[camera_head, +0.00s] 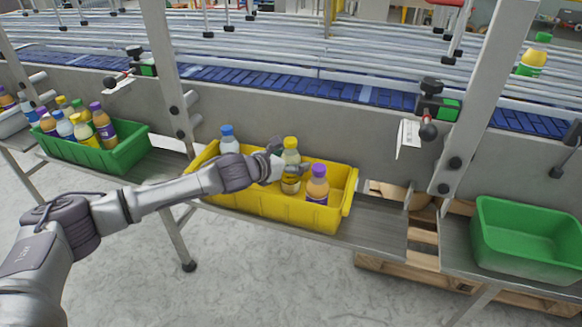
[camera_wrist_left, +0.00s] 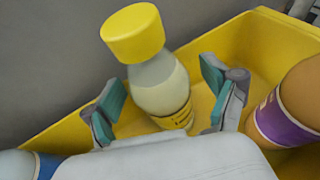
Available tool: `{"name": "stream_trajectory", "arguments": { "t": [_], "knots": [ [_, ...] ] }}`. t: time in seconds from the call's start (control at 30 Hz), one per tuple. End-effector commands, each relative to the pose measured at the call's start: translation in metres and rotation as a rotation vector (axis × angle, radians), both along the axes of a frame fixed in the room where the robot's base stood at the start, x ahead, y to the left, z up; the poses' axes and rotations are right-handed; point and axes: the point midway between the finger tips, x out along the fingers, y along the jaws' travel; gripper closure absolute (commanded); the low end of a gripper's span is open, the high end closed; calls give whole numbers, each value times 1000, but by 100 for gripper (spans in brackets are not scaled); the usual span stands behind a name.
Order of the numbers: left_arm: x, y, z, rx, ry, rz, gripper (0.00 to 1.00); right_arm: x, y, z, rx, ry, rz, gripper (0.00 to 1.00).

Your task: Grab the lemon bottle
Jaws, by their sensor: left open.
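The lemon bottle, with a yellow cap and a pale yellowish body (camera_head: 290,172), stands in the yellow crate (camera_head: 270,204). In the left wrist view the lemon bottle (camera_wrist_left: 162,90) leans in the picture, with its yellow cap at the top. My left gripper (camera_head: 288,165) is at this bottle. In the left wrist view its two teal-padded fingers (camera_wrist_left: 164,98) are spread apart, one on each side of the bottle, with gaps visible. My right gripper is not in view.
A purple-capped orange bottle (camera_head: 317,186) stands close to the right of the lemon bottle. A blue-capped bottle (camera_head: 228,140) stands at the crate's left end. A green crate with several bottles (camera_head: 125,155) is at left; an empty green crate (camera_head: 525,236) is at right.

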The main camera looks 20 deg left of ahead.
Motion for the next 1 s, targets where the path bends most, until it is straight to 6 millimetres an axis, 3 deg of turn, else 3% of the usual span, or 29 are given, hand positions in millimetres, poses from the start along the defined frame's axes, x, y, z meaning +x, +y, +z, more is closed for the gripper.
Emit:
{"name": "stream_trajectory", "arguments": {
  "t": [0.17, 0.63, 1.0],
  "knots": [
    [0, 0, 0, 0, 0, 0, 14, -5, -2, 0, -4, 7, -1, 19],
    [0, 0, 0, 1, -1, 1, 92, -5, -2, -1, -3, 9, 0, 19],
    [0, 1, 8, 1, -4, 0, 92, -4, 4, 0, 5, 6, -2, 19]
  ]
}}
